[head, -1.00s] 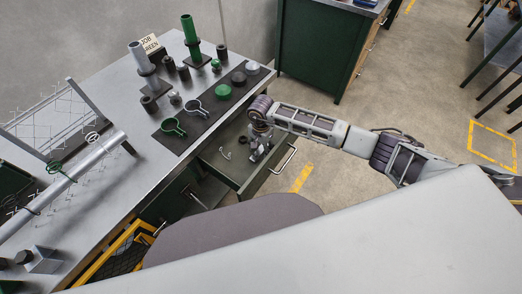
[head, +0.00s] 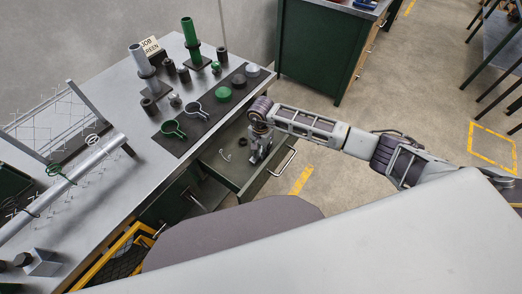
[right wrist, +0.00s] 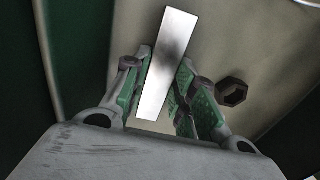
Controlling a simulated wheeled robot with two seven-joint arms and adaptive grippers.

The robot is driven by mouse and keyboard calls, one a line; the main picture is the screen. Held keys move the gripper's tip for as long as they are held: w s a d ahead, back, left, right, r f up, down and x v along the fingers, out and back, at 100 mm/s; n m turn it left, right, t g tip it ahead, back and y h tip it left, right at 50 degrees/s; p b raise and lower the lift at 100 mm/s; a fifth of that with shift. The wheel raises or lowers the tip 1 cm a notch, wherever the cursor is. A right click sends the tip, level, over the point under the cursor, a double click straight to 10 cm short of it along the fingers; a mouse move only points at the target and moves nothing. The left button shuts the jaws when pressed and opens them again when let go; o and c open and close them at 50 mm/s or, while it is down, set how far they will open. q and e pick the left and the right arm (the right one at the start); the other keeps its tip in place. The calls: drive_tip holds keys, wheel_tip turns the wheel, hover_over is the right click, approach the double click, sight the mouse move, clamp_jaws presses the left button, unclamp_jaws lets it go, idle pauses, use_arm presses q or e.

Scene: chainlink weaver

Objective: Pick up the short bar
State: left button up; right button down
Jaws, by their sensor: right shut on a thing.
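The short bar (right wrist: 170,62) is a flat, bright silver strip with a dark smudge, seen in the right wrist view. My right gripper (right wrist: 168,90) is shut on it, with a green-padded finger on each side and the bar's far end sticking out beyond the fingertips. In the head view my right gripper (head: 257,156) points down into the open drawer, near its right side. The bar cannot be made out in the head view. My left gripper is not in view.
A dark hex nut (right wrist: 232,91) lies right of the fingers on the drawer floor. The open drawer (head: 236,178) has a front handle (head: 283,162) close to my gripper. Clamps, caps and posts stand on the workbench (head: 107,205) above.

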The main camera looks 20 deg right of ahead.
wheel_tip(320, 180, up, 9)
drive_tip(key=shift+w+f, duration=0.1)
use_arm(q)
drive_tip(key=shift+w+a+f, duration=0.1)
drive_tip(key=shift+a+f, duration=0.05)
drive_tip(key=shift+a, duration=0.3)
use_arm(e)
drive_tip(key=shift+r, duration=0.5)
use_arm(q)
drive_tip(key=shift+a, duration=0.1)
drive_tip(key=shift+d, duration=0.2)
